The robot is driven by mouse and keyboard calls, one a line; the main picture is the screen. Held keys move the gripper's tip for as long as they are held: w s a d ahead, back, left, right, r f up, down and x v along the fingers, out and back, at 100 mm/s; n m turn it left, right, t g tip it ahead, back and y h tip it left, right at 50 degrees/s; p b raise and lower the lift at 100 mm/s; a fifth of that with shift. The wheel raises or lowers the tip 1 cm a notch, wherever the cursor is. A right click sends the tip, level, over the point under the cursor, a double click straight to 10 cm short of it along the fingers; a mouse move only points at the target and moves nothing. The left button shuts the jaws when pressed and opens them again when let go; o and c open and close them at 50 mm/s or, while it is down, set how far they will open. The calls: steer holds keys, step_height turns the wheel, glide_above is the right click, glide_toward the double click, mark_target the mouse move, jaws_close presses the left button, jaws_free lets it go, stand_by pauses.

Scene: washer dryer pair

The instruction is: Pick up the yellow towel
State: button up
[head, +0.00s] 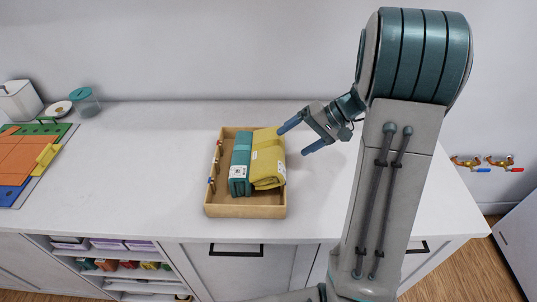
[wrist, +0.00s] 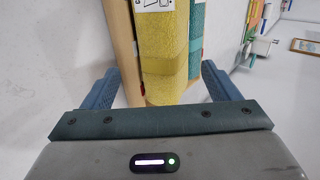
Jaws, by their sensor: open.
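The yellow towel (head: 268,160) is folded and lies in a shallow wooden tray (head: 245,211) on the white counter. A folded teal towel (head: 240,163) lies right beside it on its left. My gripper (head: 292,138) is open and empty, at the tray's right side near the far end of the yellow towel. In the wrist view my gripper (wrist: 160,88) has its blue fingers spread on either side, with the yellow towel (wrist: 165,60) between them and ahead. The teal towel (wrist: 196,40) and the tray's wooden side (wrist: 127,50) also show there. I cannot tell whether a finger touches the towel.
Small coloured items (head: 213,165) sit along the tray's left side. A board with coloured sheets (head: 30,155), a white container (head: 18,100) and a teal-lidded jar (head: 86,102) stand at far left. Wall taps (head: 482,164) are at right. The counter around the tray is clear.

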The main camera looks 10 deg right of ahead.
mark_target(283, 150)
steer(key=x, duration=0.1)
steer(key=p+x, duration=0.1)
steer(key=x, duration=0.2)
steer(key=shift+s+a+p, duration=0.25)
steer(key=shift+a+p, duration=0.05)
steer(key=shift+a, duration=0.05)
steer(key=shift+a+f, duration=0.2)
steer(key=shift+f, duration=0.15)
steer(key=c, duration=1.4)
